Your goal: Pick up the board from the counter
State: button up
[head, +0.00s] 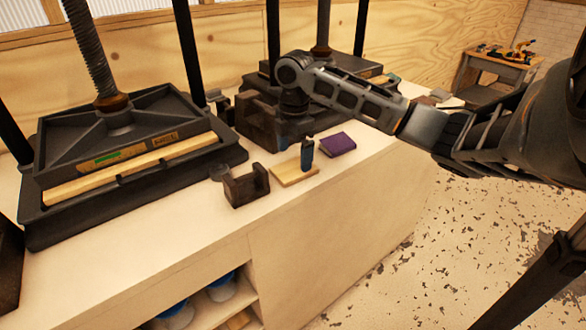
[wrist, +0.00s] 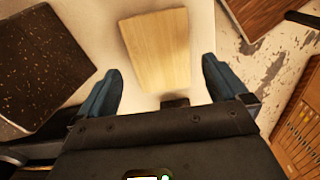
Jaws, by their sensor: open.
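The board (head: 285,175) is a small, flat, light wooden slab lying on the pale counter (head: 195,222). In the wrist view, the board (wrist: 157,45) lies ahead of and between my two blue fingertips. My gripper (head: 307,156) points down over the board in the head view, with one blue finger showing in front of it. In the wrist view, my gripper (wrist: 161,70) is open, with one finger on each side of the board's near part and gaps on both sides. I cannot tell whether the fingertips touch the counter.
A dark U-shaped block (head: 246,187) stands left of the board, and a purple book-like item (head: 337,144) lies to its right. A large black screw press (head: 120,150) fills the left of the counter; another (head: 320,65) stands behind my arm. The counter's front edge is close.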

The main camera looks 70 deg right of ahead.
aim_at(294, 168)
jog(key=shift+f, duration=1.9)
jog(key=shift+c, duration=0.4)
jog(key=c, duration=0.8)
jog(key=shift+r, duration=0.1)
jog(key=shift+c, duration=0.2)
